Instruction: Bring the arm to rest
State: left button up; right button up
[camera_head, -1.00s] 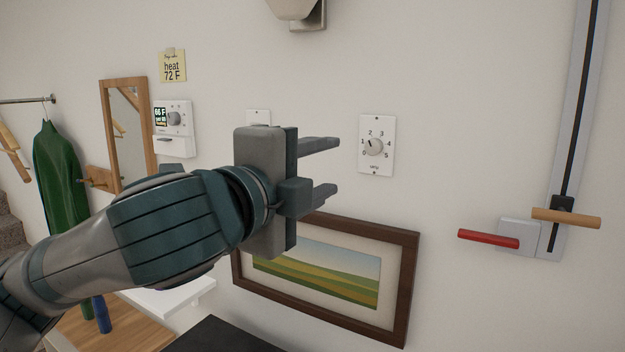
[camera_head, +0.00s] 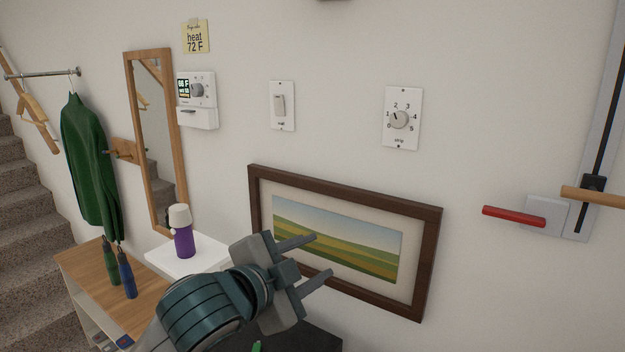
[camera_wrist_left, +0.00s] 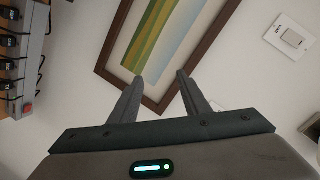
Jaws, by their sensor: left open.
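My left gripper (camera_head: 322,257) is open and empty in the head view, in front of the lower left part of a framed landscape picture (camera_head: 256,205). Its two fingers point right and slightly up, with a clear gap between them. In the left wrist view the fingers (camera_wrist_left: 158,80) are spread, with the picture frame (camera_wrist_left: 208,42) beyond them and nothing between them. My right gripper is not in view.
On the wall are a dial plate (camera_head: 403,118), a switch (camera_head: 282,106), a thermostat (camera_head: 203,90) and a red lever (camera_head: 513,216). A purple bottle (camera_head: 184,243) stands on a white shelf (camera_head: 160,262) left of the gripper.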

pick_arm(q)
jog(key=s+a+f+n+g+y, duration=0.1)
jog(key=s+a+f+n, duration=0.25)
jog(key=f, duration=0.65)
jog(key=s+a+f+n+g+y, duration=0.2)
jog(key=s+a+f+n, duration=0.15)
jog(key=f, duration=0.55)
jog(key=s+a+f+n+g+y, duration=0.1)
jog(key=s+a+f+n, duration=0.2)
jog(key=f, duration=0.7)
jog(key=s+a+f+n+g+y, duration=0.25)
jog(key=s+a+f, duration=0.35)
jog(key=s+f, duration=0.45)
jog(key=s+a+f+n+g+y, duration=0.1)
jog(key=s+a+f+n+g, duration=0.15)
jog(key=s+a+f, duration=0.75)
jog(key=s+d+f+g+b, duration=0.1)
jog(key=s+d+f, duration=0.1)
jog(key=f, duration=1.1)
jog(key=s+d+f, duration=0.2)
jog(key=f, duration=1)
jog(key=s+a+f+g, duration=0.1)
jog(key=s+a+f, duration=0.2)
jog(key=s+f, duration=1.5)
jog(key=shift+s+a+f+m+g+b, duration=0.2)
jog(key=shift+f+m+g+b, duration=0.25)
jog(key=shift+f, duration=0.35)
